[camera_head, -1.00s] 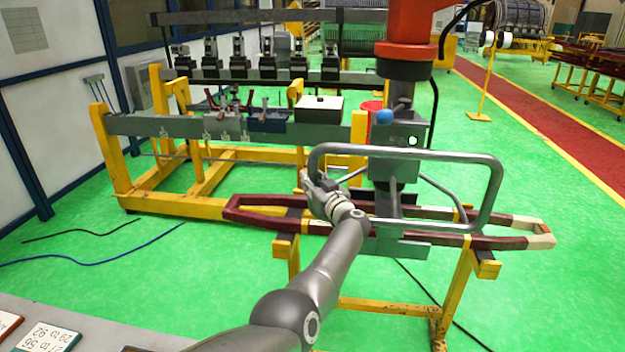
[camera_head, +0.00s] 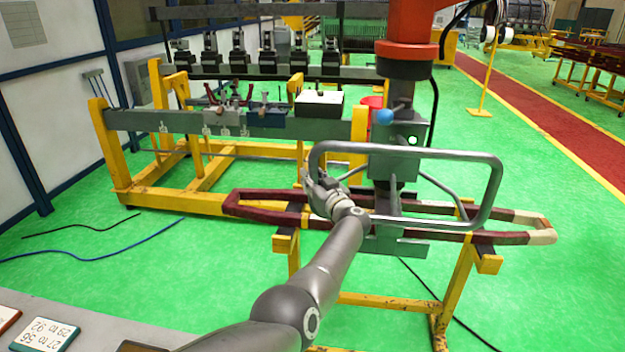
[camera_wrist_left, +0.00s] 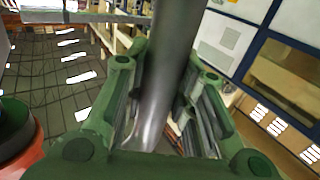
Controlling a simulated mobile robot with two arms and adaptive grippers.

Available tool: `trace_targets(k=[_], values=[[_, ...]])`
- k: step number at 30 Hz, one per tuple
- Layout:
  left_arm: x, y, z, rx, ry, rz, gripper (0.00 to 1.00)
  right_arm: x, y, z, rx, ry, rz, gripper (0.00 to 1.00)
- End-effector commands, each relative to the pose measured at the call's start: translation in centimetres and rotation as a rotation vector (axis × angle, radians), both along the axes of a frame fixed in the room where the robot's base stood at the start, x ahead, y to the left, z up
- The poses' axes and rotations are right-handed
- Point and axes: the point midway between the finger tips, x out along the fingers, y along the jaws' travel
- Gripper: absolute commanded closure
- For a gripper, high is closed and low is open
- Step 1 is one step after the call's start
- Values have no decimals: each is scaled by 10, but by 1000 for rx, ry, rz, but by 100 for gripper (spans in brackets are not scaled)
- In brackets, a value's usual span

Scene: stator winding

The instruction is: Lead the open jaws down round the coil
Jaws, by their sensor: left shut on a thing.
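The coil (camera_head: 500,238) is a long dark-red loop with pale taped parts, lying across a yellow trestle in the head view. The grey jaws (camera_head: 392,246) hang under the lifting column at the coil's middle, with plates at the near run. I cannot tell how fully they surround it. My left gripper (camera_head: 322,192) is shut on the left side of the lifter's tubular handle (camera_head: 420,153), left of the jaws. The left wrist view shows the handle tube (camera_wrist_left: 172,70) between its green fingers (camera_wrist_left: 160,110). My right gripper is not in view.
The yellow trestle (camera_head: 455,290) stands on open green floor. Behind it, a yellow frame with a grey beam (camera_head: 150,120) carries clamps and a box. A cable trails on the floor below the coil. A table with number cards (camera_head: 45,335) is at lower left.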

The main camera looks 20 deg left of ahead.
Motion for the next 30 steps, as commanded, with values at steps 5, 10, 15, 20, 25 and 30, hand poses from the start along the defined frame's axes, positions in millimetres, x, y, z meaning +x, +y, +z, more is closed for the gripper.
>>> trace_targets(k=[5,10,15,20,25,30], values=[[1,-1,3,-1,-5,-2,100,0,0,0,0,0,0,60],[1,-1,3,1,-5,-2,57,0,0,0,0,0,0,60],[1,-1,2,2,-4,-1,50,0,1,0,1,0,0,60],[0,0,2,2,-3,-1,50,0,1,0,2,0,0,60],[-1,-4,2,2,-4,-2,50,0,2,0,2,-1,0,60],[-7,-12,2,0,-6,-5,50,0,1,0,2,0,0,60]])
